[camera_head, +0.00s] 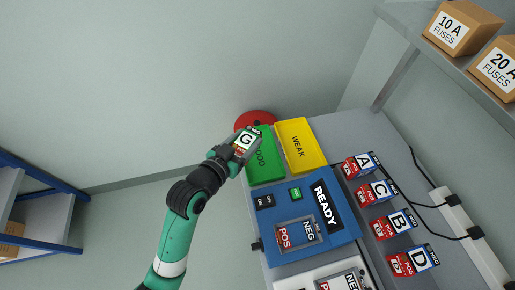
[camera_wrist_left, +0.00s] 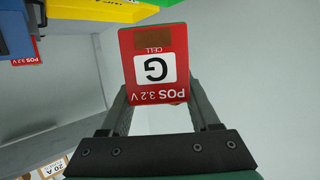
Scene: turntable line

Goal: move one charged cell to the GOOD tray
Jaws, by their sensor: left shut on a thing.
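My left gripper (camera_head: 241,147) is shut on cell G (camera_head: 246,138), at the left edge of the green GOOD tray (camera_head: 263,172). In the left wrist view, cell G (camera_wrist_left: 157,68) sits between the two fingers, its red "POS 3.2 V" face toward the camera and its print upside down. The gripper hides part of the tray and its lettering. I cannot tell whether the cell touches the tray. The yellow WEAK tray (camera_head: 312,160) is just right of the GOOD tray. My right gripper is not in view.
A red disc (camera_head: 256,117) lies behind the trays. A blue tester (camera_head: 279,211) reading READY stands in front of them. Cells A (camera_head: 351,171), C (camera_head: 367,195), B (camera_head: 384,231) and D (camera_head: 401,267) are lined up on the right. Shelf boxes (camera_head: 462,30) stand at upper right.

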